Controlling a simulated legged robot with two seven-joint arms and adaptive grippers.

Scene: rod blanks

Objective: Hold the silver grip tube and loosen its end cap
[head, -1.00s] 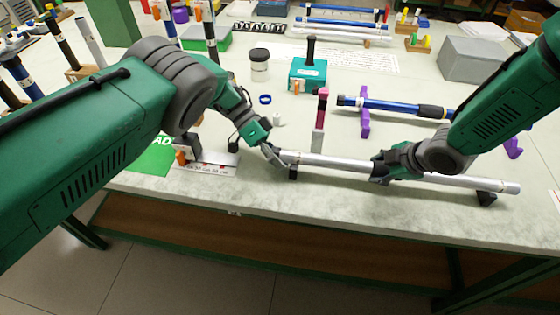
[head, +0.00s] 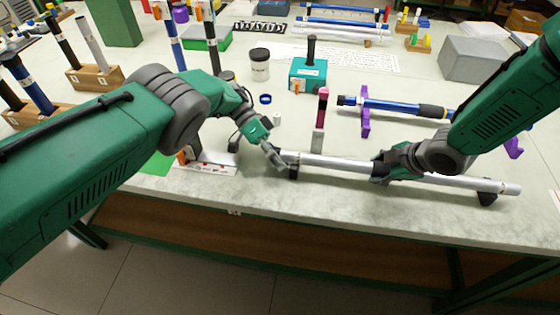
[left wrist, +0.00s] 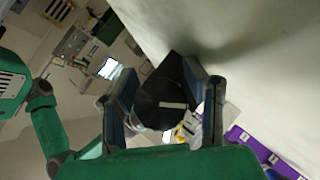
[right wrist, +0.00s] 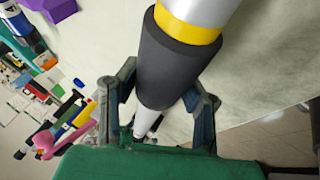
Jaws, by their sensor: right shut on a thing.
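The silver grip tube (head: 340,163) lies level along the table's front on low black supports. My right gripper (head: 384,168) is shut around it near the middle, on a black sleeve (right wrist: 170,60) beside a yellow band in the right wrist view. The dark end cap (left wrist: 162,98), with a white mark, sits between the fingers of my left gripper (left wrist: 165,85) in the left wrist view. Those fingers look spread on either side of it. In the head view my left gripper (head: 275,157) is at the tube's left end and partly hides the cap.
Behind the tube stand a pink-and-grey upright piece (head: 321,115), a teal box (head: 308,75) and a blue rod (head: 385,105) on purple stands. A white labelled plate (head: 207,165) lies left of the tube. The table's front strip is clear.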

